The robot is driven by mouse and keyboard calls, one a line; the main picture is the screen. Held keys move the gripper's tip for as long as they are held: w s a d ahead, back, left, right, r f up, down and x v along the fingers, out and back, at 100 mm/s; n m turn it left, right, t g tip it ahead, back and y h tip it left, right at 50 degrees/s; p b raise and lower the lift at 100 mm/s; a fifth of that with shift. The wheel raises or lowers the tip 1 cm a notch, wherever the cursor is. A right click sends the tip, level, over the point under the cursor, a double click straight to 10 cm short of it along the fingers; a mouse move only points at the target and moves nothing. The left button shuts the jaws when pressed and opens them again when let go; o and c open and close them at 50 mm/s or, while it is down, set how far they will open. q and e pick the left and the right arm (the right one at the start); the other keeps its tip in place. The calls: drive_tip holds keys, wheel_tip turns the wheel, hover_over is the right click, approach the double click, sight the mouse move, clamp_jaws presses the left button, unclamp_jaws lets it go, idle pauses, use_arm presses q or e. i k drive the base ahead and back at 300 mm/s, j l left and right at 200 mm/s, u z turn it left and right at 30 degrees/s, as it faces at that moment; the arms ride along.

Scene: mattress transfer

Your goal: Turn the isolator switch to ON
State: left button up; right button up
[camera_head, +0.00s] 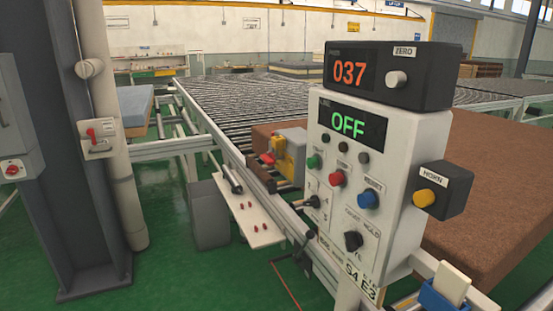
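I cannot tell for sure which control is the isolator switch. A grey box (12,125) on the dark column at the far left, cut off by the picture edge, has a red rotary knob (13,170). A small pale plate (100,138) on the cream pipe carries a red lever (92,135). The white control panel (400,150) at right has a display (348,124) reading OFF, coloured push buttons and a black rotary knob (353,241) low on its face. Neither of my grippers is in view.
A black box (430,65) reading 037 sits on the panel, and a HORN box (440,190) juts from its right side. A roller conveyor (250,100) runs behind. A brown mattress (490,190) lies behind the panel. Green floor (180,270) shows between column and conveyor.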

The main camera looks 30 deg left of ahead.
sight(271, 160)
drive_tip(key=i+j, duration=0.1)
drive_tip(key=j, duration=0.5)
drive_tip(key=i+j, duration=0.1)
drive_tip(key=j, duration=0.5)
drive_tip(key=i+j, duration=0.15)
drive_tip(key=j, duration=0.45)
drive_tip(key=i+j+z, duration=0.1)
drive_tip(key=j, duration=0.5)
